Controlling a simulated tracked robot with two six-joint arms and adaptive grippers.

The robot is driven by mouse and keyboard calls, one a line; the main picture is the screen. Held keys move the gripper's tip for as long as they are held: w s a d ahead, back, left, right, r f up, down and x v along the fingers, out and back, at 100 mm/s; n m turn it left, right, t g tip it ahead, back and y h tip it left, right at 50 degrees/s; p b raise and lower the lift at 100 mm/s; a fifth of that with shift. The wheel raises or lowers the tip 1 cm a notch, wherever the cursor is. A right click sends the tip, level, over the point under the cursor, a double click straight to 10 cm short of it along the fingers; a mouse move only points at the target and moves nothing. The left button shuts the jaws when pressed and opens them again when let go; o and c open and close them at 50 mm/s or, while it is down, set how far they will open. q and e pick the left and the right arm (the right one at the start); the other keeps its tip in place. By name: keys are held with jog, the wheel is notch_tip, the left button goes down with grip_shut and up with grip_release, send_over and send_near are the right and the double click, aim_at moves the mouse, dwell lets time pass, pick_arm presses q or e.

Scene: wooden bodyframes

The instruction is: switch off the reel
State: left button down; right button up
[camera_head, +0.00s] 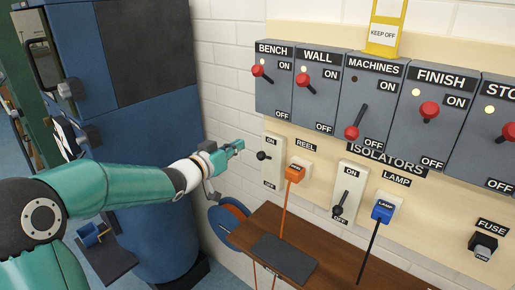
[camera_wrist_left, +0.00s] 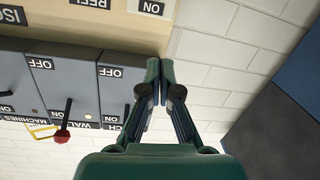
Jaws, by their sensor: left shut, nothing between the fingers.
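The reel switch (camera_head: 276,172) is a pale wall plate marked ON at the top and OFF at the bottom, left of the REEL label (camera_head: 306,146). Its black lever (camera_head: 262,155) sticks out from the wall, with its knob nearer the ON mark. My left gripper (camera_head: 241,144) is shut and empty, left of the switch and apart from the lever. In the left wrist view its closed fingers (camera_wrist_left: 160,65) lie in front of white brick, beside the board's edge; the ON label (camera_wrist_left: 150,8) shows upside down. The lever is not visible there. My right gripper is not in view.
An orange plug (camera_head: 295,173) and the lamp switch (camera_head: 350,180) are right of the reel switch. Grey isolator boxes (camera_head: 275,98) with red-knobbed levers hang above. A wooden bench (camera_head: 335,264) and the blue-orange cable reel (camera_head: 229,222) are below. A blue cabinet (camera_head: 150,120) stands left.

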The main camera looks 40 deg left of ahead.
pick_arm(q)
jog(key=shift+w+d, duration=0.2)
jog(key=p, duration=0.3)
send_over(265, 157)
jog(key=a, duration=0.3)
jog(key=shift+w+d+f, duration=0.15)
jog(key=shift+f, duration=0.2)
notch_tip(265, 157, down, 3)
jog(key=shift+d+r, duration=0.15)
jog(key=shift+r, duration=0.05)
jog(key=shift+s+d+f, duration=0.15)
jog(key=shift+s+f, duration=0.3)
jog(key=shift+f, duration=0.2)
